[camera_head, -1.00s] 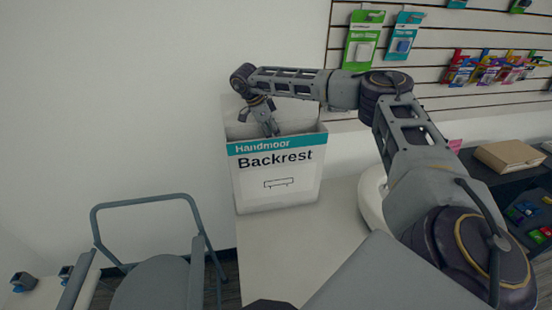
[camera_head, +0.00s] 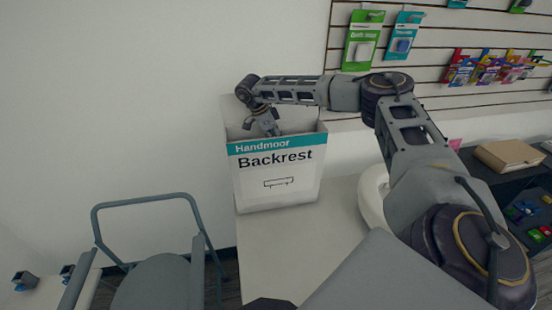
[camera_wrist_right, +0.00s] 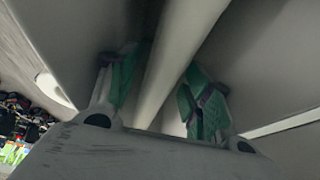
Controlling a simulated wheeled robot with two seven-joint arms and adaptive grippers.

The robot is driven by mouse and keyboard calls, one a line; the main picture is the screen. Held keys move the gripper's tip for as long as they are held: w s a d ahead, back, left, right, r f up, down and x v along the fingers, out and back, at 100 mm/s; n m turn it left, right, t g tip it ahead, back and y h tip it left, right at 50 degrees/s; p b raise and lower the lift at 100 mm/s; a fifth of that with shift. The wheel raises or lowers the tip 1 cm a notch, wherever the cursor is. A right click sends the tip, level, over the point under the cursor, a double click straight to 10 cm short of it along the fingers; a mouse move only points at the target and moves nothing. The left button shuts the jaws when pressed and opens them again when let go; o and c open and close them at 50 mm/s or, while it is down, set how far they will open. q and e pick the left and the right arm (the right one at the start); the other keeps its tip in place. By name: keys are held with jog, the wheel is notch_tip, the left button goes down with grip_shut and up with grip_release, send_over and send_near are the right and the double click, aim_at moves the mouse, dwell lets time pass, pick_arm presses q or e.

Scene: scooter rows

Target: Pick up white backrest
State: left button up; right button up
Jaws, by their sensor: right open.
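The white box labelled "Backrest" (camera_head: 277,185) stands open-topped on the white counter (camera_head: 300,240). My right gripper (camera_head: 270,129) reaches down into the box opening, with its lower part hidden behind the front wall. In the right wrist view, the green-padded fingers of the right gripper (camera_wrist_right: 162,68) are open on either side of a long white bar, the white backrest (camera_wrist_right: 181,58). The bar runs between the fingers, and I cannot tell whether they touch it. The backrest is hidden in the head view. My left gripper is not in view.
A grey-framed chair (camera_head: 150,285) stands left of the counter. A white rounded object (camera_head: 372,195) is at the right, partly behind my right arm. A slatted wall with hanging packages (camera_head: 362,41) and a brown carton (camera_head: 508,156) are further right.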

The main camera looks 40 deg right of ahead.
jog(key=shift+f+p, duration=0.25)
jog(key=shift+p, duration=0.05)
dwell(0.5)
jog(key=shift+c, duration=0.3)
grip_shut()
